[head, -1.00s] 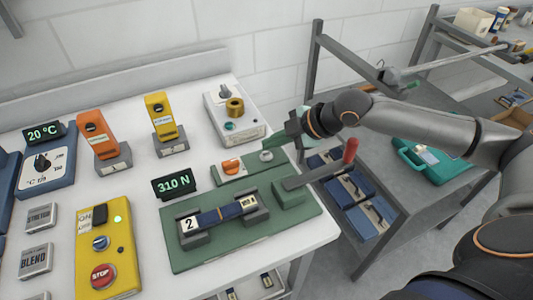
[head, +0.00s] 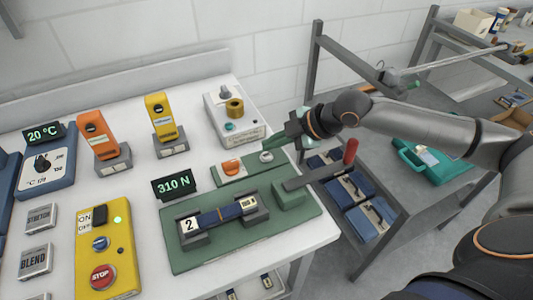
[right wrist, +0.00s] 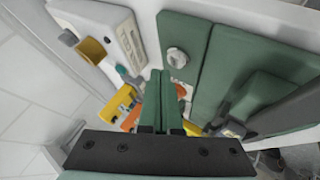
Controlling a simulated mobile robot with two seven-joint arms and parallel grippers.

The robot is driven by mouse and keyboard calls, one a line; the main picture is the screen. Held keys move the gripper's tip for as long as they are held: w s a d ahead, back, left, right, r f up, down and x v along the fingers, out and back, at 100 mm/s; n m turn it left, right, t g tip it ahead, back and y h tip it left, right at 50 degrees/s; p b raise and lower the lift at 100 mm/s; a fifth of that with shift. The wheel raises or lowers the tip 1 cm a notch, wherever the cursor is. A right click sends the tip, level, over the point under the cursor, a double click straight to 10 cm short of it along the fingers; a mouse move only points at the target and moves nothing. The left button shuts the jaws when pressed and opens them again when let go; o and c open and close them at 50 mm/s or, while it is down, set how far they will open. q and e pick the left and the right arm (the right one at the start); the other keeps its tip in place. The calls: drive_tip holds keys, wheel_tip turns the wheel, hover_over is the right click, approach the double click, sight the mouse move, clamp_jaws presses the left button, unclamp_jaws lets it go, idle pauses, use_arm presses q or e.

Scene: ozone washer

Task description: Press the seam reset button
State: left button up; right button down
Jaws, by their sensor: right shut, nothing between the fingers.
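A round grey button (head: 266,156) sits on a small green panel (head: 232,178) beside an orange switch (head: 231,166). The button's lettering is too small to read, so I cannot tell if it is the seam reset button. In the right wrist view the grey button (right wrist: 176,57) is just beyond and to the right of the fingertips. My right gripper (head: 274,145), with green fingers, is shut and empty, pointing down close to the button. Its shut fingers (right wrist: 161,75) also show in the right wrist view. I see no contact with the button. My left gripper is out of view.
A green tester plate (head: 215,258) holds a clamped blue strip and a red-handled lever (head: 351,151). A 310 N display (head: 174,184), a grey-white box (head: 232,112) and a yellow control box (head: 112,245) stand nearby. A grey rack (head: 316,60) is at right.

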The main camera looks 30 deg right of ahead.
drive_tip(key=shift+f, duration=0.15)
idle(0.6)
drive_tip(key=shift+f, duration=0.25)
drive_tip(key=shift+f, duration=0.55)
idle(0.5)
drive_tip(key=shift+r, duration=0.1)
drive_tip(key=shift+r+p, duration=0.85)
drive_tip(key=shift+p, duration=0.55)
drive_tip(key=shift+r, duration=0.1)
